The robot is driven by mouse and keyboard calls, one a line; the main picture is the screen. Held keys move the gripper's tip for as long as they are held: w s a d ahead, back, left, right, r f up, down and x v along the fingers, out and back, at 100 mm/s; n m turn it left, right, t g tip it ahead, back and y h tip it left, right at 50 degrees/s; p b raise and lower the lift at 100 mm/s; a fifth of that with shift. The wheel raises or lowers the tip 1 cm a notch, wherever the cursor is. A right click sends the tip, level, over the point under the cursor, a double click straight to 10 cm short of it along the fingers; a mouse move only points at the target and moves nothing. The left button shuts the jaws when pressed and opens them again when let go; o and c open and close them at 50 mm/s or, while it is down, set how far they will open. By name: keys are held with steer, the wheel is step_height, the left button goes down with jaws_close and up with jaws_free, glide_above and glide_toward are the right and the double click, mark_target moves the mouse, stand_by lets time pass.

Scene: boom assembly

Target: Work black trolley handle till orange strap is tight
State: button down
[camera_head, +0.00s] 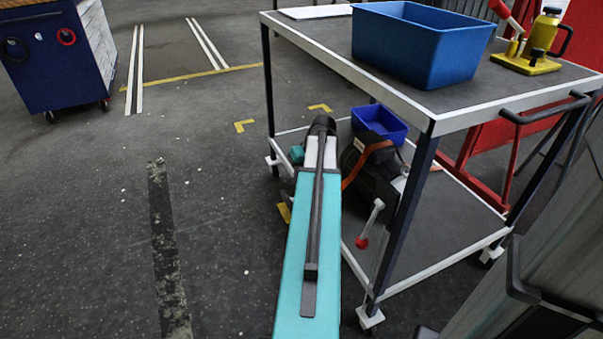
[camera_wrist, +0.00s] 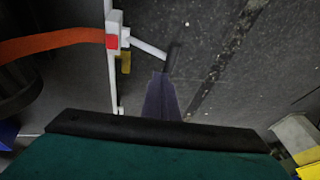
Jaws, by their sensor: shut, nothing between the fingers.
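The orange strap (camera_head: 366,164) runs over a dark machine (camera_head: 378,185) on the trolley's lower shelf. In the wrist view the strap (camera_wrist: 55,42) reaches a white block with a red face (camera_wrist: 112,40) at the white shelf edge. A pale lever extends from that block to a black handle (camera_wrist: 171,58). My gripper (camera_wrist: 161,78) is shut and empty, its tips close below the handle in the picture; I cannot tell whether they touch. My own arm hides the gripper and this handle in the head view.
The trolley top (camera_head: 345,55) carries a blue bin (camera_head: 415,45) and a yellow tool (camera_head: 535,52). A red-knobbed lever (camera_head: 370,225) stands at the near shelf side. A small blue bin (camera_head: 380,122) sits behind. Floor to the left is clear up to a blue cabinet (camera_head: 60,60).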

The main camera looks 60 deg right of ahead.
steer(key=shift+w+a+f+b, duration=0.25)
steer(key=shift+w+a+f, duration=0.1)
steer(key=shift+f, duration=0.5)
steer(key=shift+w+a+f+b, duration=0.25)
steer(key=shift+w+f+b, duration=0.05)
steer(key=shift+f, duration=0.5)
steer(key=shift+w+a+f+b, duration=0.25)
steer(key=shift+w+a+f, duration=0.1)
steer(key=shift+f, duration=0.5)
steer(key=shift+s, duration=0.1)
